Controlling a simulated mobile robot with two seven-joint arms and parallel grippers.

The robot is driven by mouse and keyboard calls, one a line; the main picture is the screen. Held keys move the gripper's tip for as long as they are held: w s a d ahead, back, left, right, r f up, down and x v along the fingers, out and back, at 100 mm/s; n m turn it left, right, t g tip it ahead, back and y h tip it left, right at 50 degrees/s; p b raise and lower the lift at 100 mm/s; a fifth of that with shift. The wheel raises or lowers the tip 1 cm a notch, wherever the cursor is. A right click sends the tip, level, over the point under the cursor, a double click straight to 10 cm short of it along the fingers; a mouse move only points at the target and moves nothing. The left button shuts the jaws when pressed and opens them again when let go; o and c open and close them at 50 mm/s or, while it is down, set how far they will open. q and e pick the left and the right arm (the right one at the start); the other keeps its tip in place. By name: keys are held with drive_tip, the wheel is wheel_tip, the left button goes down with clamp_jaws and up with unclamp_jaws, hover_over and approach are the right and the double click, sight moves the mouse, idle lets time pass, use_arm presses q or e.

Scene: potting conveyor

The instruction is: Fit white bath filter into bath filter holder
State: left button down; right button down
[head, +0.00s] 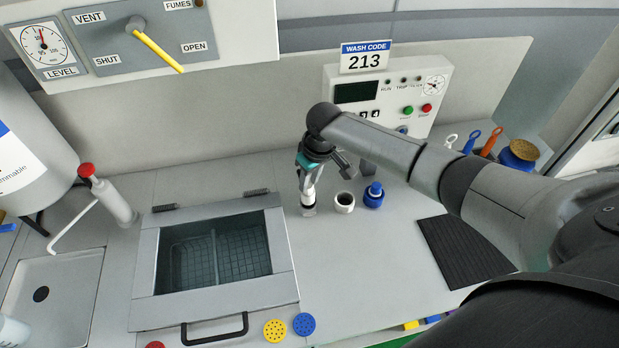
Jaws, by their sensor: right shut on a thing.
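My right gripper (309,186) points down over the counter, right of the bath. It is shut on a small white piece with a dark lower end, which I take as the white bath filter (308,198). Its fingers partly hide the piece, and I cannot tell if it touches the counter. Just right of it stands a short white cup with a dark round opening (344,202). Beside that is a blue piece with a narrower top (373,194). I cannot tell for sure which is the bath filter holder. My left gripper is not in view.
The bath (145,265) has a raised frame and a black front handle (215,330). Yellow (275,330) and blue (304,324) perforated discs lie at its front right. A control box (390,95) stands behind. A black ribbed mat (462,250) lies right; the counter between is clear.

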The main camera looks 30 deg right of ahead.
sight(310, 187)
drive_tip(key=shift+f+b, duration=1.05)
drive_tip(key=shift+f, duration=0.9)
drive_tip(key=c, duration=0.5)
unclamp_jaws()
drive_tip(key=s+r, duration=0.1)
drive_tip(key=r, duration=0.4)
drive_tip(key=s+r+p, duration=0.1)
drive_tip(key=r, duration=0.4)
drive_tip(key=s+r+p, duration=0.1)
drive_tip(key=r, duration=0.4)
drive_tip(key=shift+d, duration=0.4)
